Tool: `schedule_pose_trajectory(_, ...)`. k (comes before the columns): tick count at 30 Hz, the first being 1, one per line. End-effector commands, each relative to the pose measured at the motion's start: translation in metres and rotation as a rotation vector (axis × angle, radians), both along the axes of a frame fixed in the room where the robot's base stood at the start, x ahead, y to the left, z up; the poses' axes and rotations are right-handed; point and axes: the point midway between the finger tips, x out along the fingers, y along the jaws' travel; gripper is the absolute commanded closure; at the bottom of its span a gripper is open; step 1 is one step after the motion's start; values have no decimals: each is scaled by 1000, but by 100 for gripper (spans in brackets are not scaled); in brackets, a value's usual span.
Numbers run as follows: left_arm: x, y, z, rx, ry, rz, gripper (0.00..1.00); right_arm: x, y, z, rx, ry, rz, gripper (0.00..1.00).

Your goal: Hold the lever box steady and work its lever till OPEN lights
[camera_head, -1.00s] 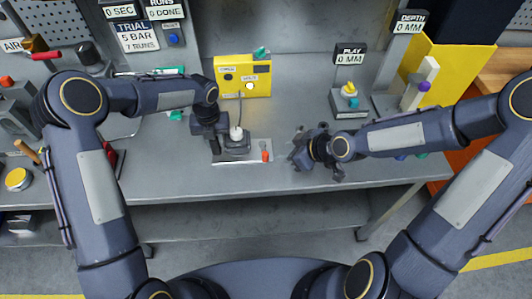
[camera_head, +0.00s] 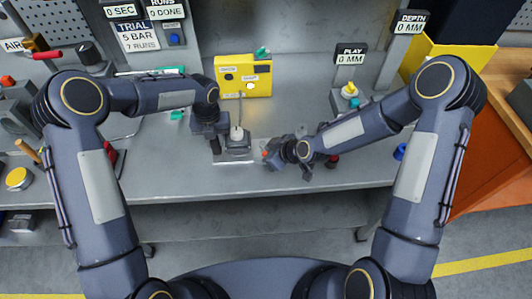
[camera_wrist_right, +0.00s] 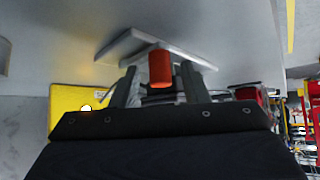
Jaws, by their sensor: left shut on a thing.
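The lever's red-orange handle (camera_wrist_right: 160,68) shows in the right wrist view between the fingers of my right gripper (camera_wrist_right: 160,85), with gaps on both sides. The right gripper (camera_head: 271,155) is open at the right end of the plate in the head view. A yellow indicator box (camera_head: 243,76) stands behind; one lamp (camera_head: 250,85) glows whitish, and its label is too small to read.
A PLAY gauge stand (camera_head: 349,95) and a yellow panel (camera_head: 430,58) stand to the right. A blue cap (camera_head: 400,151) lies near the right bench edge. A red-handled tool (camera_head: 112,152) lies at left. The front strip of bench is mostly clear.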

Motion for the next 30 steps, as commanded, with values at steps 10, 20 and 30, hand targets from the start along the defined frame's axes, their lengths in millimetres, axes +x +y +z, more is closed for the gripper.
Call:
schedule_pose_trajectory(10,-1,2,-2,3,3,2,100,0,0,0,0,0,0,100)
schedule_pose_trajectory(20,0,2,-2,3,3,1,100,0,-1,0,3,2,11,100)
schedule_pose_trajectory(30,0,2,-2,3,3,0,100,2,-11,-2,5,6,175,100)
